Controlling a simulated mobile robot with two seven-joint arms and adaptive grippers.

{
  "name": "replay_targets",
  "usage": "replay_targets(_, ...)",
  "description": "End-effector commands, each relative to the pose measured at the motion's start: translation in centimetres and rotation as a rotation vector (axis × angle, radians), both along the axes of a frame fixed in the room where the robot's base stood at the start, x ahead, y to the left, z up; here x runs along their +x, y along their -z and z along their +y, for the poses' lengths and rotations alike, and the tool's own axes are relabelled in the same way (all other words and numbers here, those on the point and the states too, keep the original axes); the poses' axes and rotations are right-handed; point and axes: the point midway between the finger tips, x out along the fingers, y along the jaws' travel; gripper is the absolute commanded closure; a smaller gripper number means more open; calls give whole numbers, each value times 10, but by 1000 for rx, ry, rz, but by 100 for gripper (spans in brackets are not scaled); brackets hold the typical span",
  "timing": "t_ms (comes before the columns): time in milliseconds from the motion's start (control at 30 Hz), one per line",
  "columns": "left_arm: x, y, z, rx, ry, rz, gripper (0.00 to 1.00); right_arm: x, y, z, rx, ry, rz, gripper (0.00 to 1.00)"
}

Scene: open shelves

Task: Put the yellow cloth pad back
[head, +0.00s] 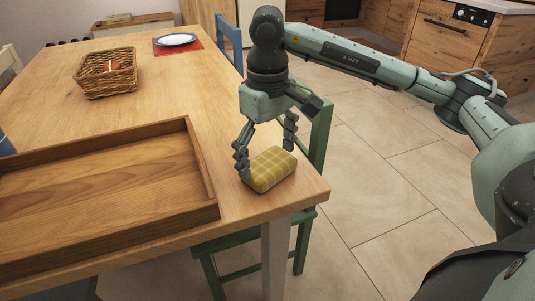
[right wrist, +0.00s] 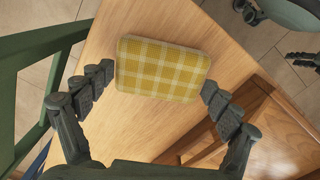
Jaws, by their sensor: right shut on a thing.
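The yellow cloth pad (head: 271,170) is a plump checked block at the table's near right corner. My right gripper (head: 266,164) comes down over it from above and is shut on it. In the right wrist view the pad (right wrist: 162,69) lies between the two fingers (right wrist: 160,84), one at each short side. I cannot tell whether its underside touches the table. Part of my left gripper (right wrist: 275,38) shows at the upper right of the right wrist view, its fingers apart with nothing between them. It is outside the head view.
A wooden tray (head: 204,181) with raised walls lies just left of the pad and is empty where visible. A wicker basket (head: 106,80) and a plate (head: 175,40) on a red mat stand farther back. A green chair (head: 320,135) is against the table's right side. The table's middle is clear.

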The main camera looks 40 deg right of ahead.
Motion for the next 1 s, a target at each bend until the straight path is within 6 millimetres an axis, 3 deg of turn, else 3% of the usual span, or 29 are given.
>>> replay_targets(400, 1, -6, -1, 2, 0, -3, 67, 0, 2, 0, 0, 0, -1, 33)
replay_targets(433, 2, -9, -2, 1, 1, -7, 67, 0, 2, 0, 0, 0, -1, 9)
replay_targets(500, 4, -13, -2, 0, 1, -15, 67, 0, 2, 0, 0, 0, -1, 0)
replay_targets(933, 0, -10, -1, 1, -1, -4, 67, 0, -1, 0, 0, 0, -1, 0)
replay_targets(1000, 0, 2, 0, 1, 0, 3, 67, 1, -6, 0, 1, -1, -4, 0)
